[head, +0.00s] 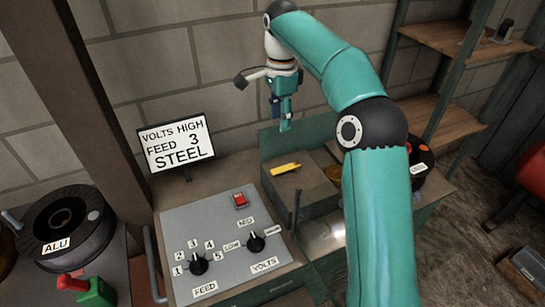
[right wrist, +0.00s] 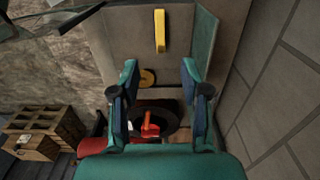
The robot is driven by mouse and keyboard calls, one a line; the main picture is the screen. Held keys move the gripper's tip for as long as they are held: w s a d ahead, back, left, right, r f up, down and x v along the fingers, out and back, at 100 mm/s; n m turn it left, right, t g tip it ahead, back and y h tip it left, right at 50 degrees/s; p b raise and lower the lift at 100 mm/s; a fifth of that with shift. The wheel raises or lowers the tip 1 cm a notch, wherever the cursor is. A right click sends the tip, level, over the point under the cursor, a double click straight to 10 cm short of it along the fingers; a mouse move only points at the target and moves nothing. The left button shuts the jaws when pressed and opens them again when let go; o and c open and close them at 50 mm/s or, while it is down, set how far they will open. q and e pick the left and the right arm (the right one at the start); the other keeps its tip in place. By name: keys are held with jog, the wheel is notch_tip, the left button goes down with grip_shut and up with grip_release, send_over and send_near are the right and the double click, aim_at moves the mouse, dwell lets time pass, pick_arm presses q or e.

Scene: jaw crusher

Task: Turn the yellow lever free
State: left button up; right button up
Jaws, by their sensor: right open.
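The yellow lever (head: 286,168) is a short bar inside the open green-walled box behind the control panel. In the right wrist view the lever (right wrist: 160,31) stands lengthwise near the top, beyond the fingertips and roughly centred between them. My right gripper (head: 285,124) hangs above the box, pointing down, apart from the lever. In the right wrist view its two fingers (right wrist: 159,68) are spread wide with nothing between them. My left gripper is out of view.
A grey control panel (head: 222,255) with two knobs and a red switch (head: 240,200) lies in front. A sign (head: 176,143) reads volts high, feed 3, steel. A spool marked ALU (head: 70,228) stands left. A brass disc (right wrist: 147,78) and a red-centred spool (right wrist: 152,124) lie near the lever.

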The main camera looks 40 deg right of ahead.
jog(key=b, duration=0.2)
send_near(278, 169)
notch_tip(278, 169, down, 8)
jog(key=shift+d+f, duration=0.1)
jog(key=shift+d, duration=0.05)
dwell(0.3)
grip_shut()
dwell(0.4)
